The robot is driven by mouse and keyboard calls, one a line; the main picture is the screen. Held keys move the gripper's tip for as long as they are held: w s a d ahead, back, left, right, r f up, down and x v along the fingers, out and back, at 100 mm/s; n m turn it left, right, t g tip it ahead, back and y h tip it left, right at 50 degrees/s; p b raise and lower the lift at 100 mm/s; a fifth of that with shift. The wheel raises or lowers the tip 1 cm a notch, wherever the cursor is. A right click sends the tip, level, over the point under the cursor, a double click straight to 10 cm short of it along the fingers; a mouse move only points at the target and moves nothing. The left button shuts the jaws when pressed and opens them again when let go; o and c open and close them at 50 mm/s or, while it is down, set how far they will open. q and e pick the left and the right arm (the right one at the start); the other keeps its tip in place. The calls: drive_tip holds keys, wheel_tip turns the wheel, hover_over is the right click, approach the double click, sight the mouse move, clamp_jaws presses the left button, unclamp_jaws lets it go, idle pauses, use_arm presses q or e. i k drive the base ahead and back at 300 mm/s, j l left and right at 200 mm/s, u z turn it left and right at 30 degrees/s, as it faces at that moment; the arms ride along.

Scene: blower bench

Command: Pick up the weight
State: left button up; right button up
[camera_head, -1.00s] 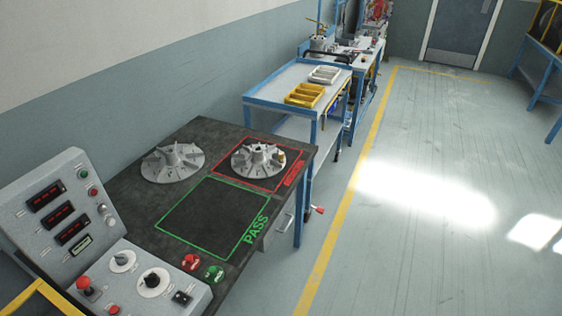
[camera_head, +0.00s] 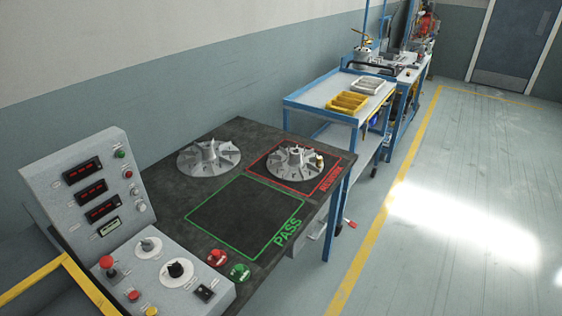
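No thing is plainly marked as the weight. A small brass-coloured piece (camera_head: 319,160) shows at the right rim of the finned impeller (camera_head: 294,161) in the red REJECT square; it may be the weight, but it is too small to be sure. A second finned impeller (camera_head: 209,158) lies on the dark bench top (camera_head: 165,197) to the left. Neither of my grippers is in view.
The green PASS square (camera_head: 243,215) is empty. A grey control panel (camera_head: 110,195) with displays, knobs and buttons stands at the bench's left. Behind, a blue-framed cart (camera_head: 310,97) holds a yellow tray (camera_head: 347,103) and a white tray (camera_head: 367,85). The floor (camera_head: 455,200) right is clear.

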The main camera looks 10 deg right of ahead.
sight(318, 159)
drive_tip(key=i+l+u, duration=0.15)
drive_tip(key=u, duration=0.2)
drive_tip(key=i+l+u, duration=0.1)
drive_tip(key=l+u, duration=0.25)
drive_tip(key=i+l+u, duration=0.1)
drive_tip(key=l+u, duration=0.25)
